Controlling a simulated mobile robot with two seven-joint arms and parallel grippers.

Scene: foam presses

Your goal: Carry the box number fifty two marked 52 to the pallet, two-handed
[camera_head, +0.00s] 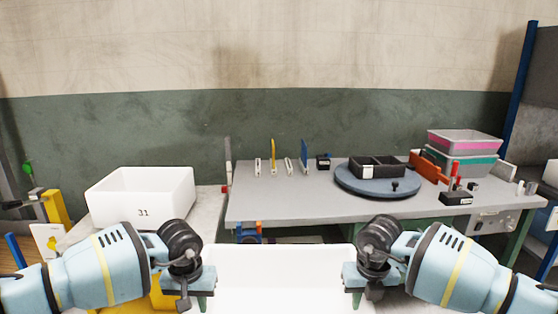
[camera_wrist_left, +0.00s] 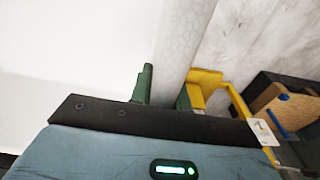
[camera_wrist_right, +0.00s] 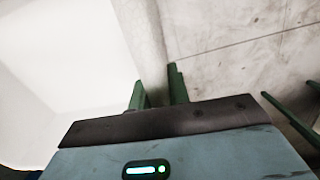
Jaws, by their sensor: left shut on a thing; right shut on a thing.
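A large white open box (camera_head: 280,282) is at the bottom middle of the head view, between my two grippers. No number shows on it from here. My left gripper (camera_head: 203,302) is shut on its left wall; in the left wrist view the fingers (camera_wrist_left: 165,95) stand either side of the rim. My right gripper (camera_head: 356,301) is shut on its right wall, and its fingers (camera_wrist_right: 158,95) straddle the rim in the right wrist view. The box's near side and bottom are out of the head view. I cannot make out a pallet in any view.
Another white box (camera_head: 142,196) marked 31 stands at left on a light surface. A grey workbench (camera_head: 290,205) lies ahead, with a blue turntable (camera_head: 350,184), a dark tray, stacked bins (camera_head: 463,148) and small tools. A yellow object (camera_wrist_left: 208,82) is near my left gripper.

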